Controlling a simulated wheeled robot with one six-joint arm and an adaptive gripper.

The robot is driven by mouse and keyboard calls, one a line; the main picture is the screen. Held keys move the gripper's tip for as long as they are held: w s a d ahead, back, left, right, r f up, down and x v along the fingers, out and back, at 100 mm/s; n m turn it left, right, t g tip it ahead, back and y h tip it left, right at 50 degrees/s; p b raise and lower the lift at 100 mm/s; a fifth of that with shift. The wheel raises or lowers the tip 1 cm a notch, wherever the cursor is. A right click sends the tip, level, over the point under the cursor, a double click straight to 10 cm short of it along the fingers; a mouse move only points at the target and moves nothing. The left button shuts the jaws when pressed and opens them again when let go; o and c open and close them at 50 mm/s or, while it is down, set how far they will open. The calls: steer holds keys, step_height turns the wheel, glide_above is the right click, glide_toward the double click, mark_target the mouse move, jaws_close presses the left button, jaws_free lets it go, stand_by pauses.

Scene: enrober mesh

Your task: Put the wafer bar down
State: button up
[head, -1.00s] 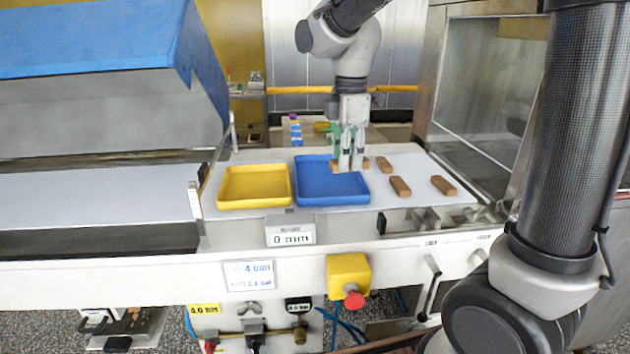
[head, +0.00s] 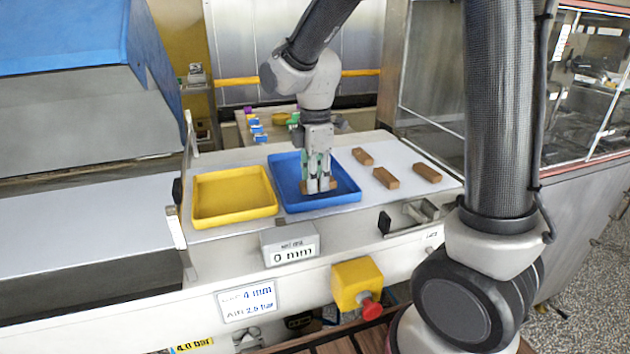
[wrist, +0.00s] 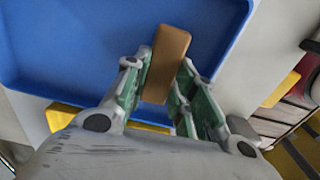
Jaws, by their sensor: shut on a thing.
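My gripper (head: 319,186) is over the blue tray (head: 284,174) on the white surface, its fingers reaching down inside the tray's rim. It is shut on a brown wafer bar (wrist: 167,62), which shows clearly between the green-lined fingers in the wrist view. In the head view the fingers hide most of this wafer bar (head: 333,184). It is at or very close to the tray floor; I cannot tell whether it touches. The blue tray also fills much of the wrist view (wrist: 75,45).
A yellow tray (head: 234,212), empty, stands left of the blue one. Three loose brown bars (head: 385,178) lie on the white surface to the right. A red stop button (head: 371,309) on a yellow box is at the front edge. A metal-framed housing (head: 430,70) stands behind at right.

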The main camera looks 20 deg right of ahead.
steer(key=shift+f, duration=0.45)
steer(key=shift+f, duration=0.1)
steer(key=o, duration=0.8)
step_height(320, 180, up, 12)
steer(key=s+d+m+t, duration=0.1)
steer(key=s+d+m, duration=0.4)
steer(key=s+m, duration=0.1)
steer(key=s+d+m+t, duration=0.2)
steer(key=s+d+m, duration=0.3)
steer(key=s+m, duration=0.1)
steer(key=s+d+r+m+t, duration=0.1)
steer(key=s+d+m, duration=0.4)
steer(key=s+m, duration=0.1)
steer(key=shift+s, duration=0.55)
